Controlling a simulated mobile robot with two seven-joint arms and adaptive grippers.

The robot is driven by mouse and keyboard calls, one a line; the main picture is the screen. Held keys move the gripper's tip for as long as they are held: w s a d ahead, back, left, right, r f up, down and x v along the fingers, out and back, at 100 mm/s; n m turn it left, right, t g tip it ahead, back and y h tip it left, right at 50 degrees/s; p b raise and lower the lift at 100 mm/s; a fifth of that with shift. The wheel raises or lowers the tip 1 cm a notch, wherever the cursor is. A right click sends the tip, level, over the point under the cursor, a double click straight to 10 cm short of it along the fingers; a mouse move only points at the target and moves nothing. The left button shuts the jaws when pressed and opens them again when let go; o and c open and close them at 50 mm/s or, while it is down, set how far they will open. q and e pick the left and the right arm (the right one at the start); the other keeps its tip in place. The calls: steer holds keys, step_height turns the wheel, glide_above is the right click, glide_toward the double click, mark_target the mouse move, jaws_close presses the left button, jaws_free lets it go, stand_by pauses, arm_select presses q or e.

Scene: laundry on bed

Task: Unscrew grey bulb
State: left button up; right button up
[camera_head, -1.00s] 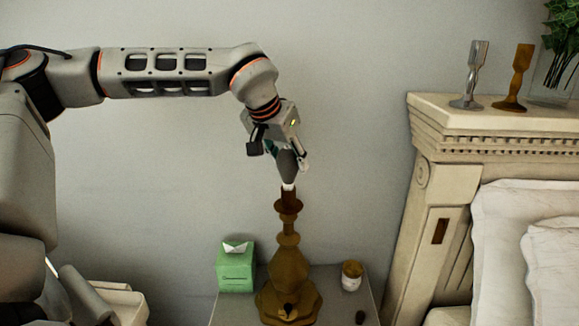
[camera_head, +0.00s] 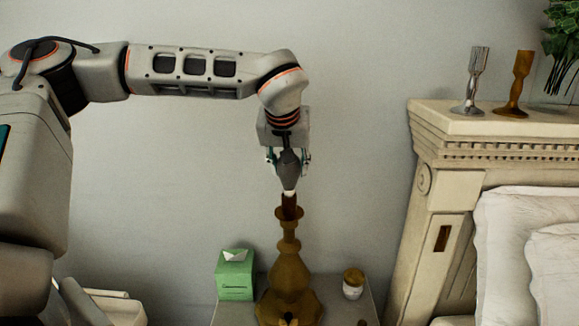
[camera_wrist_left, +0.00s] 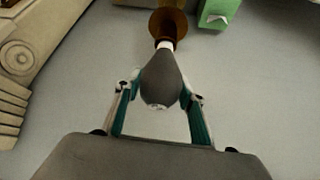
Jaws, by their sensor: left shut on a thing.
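The grey bulb (camera_head: 288,172) stands upright above the brown lamp (camera_head: 290,270), its white base at the lamp's socket. My left gripper (camera_head: 288,160) comes down from above with its fingers on either side of the bulb, shut on it. In the left wrist view, the bulb (camera_wrist_left: 162,80) lies between the fingertips of the left gripper (camera_wrist_left: 160,92), and its white neck meets the brown socket (camera_wrist_left: 168,24). Whether the base is still threaded in the socket cannot be told. My right gripper is not in view.
The lamp stands on a nightstand (camera_head: 338,310) between a green tissue box (camera_head: 235,275) and a small jar (camera_head: 353,284). The bed's headboard (camera_head: 445,190) rises at the right, with two candlesticks (camera_head: 474,85) on top. The wall behind is clear.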

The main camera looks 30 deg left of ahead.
arm_select(q)
steer(key=shift+n, duration=0.4)
steer(key=o, duration=1.2)
steer(key=shift+g+y, duration=0.3)
steer(key=shift+a, duration=0.1)
